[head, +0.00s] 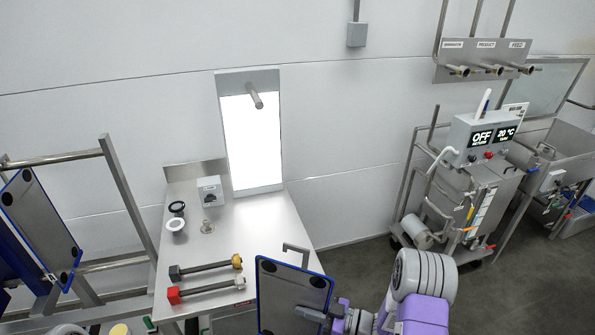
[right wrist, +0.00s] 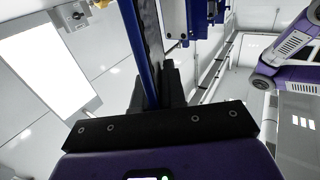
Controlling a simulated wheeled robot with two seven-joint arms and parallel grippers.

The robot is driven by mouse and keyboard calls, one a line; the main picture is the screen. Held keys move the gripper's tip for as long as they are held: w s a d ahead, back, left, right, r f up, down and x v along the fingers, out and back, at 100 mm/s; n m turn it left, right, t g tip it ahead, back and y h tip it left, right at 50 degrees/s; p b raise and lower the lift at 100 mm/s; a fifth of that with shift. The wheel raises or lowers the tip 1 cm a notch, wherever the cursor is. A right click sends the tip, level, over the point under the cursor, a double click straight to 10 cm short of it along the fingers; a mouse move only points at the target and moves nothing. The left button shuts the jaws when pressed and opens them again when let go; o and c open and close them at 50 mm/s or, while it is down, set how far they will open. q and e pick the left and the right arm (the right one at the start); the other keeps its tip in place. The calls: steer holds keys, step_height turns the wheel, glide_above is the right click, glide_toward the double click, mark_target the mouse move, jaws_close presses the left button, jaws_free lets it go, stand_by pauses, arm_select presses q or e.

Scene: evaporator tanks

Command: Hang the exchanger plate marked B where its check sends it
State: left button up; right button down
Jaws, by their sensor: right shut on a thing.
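My right gripper (head: 330,312) is shut on a dark grey exchanger plate (head: 285,283) with a blue rim and dark round corner spots. The plate is held upright in front of the bench's near right corner. A bent metal hook rises behind its top edge. In the right wrist view the plate (right wrist: 137,45) shows edge-on between the black fingers (right wrist: 158,95). Another blue-rimmed plate (head: 42,225) hangs tilted on the metal rack (head: 125,195) at the left. I can read no letter on either plate. My left gripper is not in view.
The steel bench (head: 240,225) carries two bar tools (head: 205,290), a small switch box (head: 209,191) and round fittings. A lit white panel (head: 252,140) with a peg stands at its back. A wheeled unit (head: 480,185) reading OFF and 20 °C stands right, below labelled pipes (head: 485,58).

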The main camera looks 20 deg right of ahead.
steer(key=f+b, duration=2.1)
steer(key=shift+s+d+f, duration=0.1)
steer(key=shift+d+f, duration=0.2)
steer(key=shift+f, duration=0.1)
steer(key=shift+r, duration=0.15)
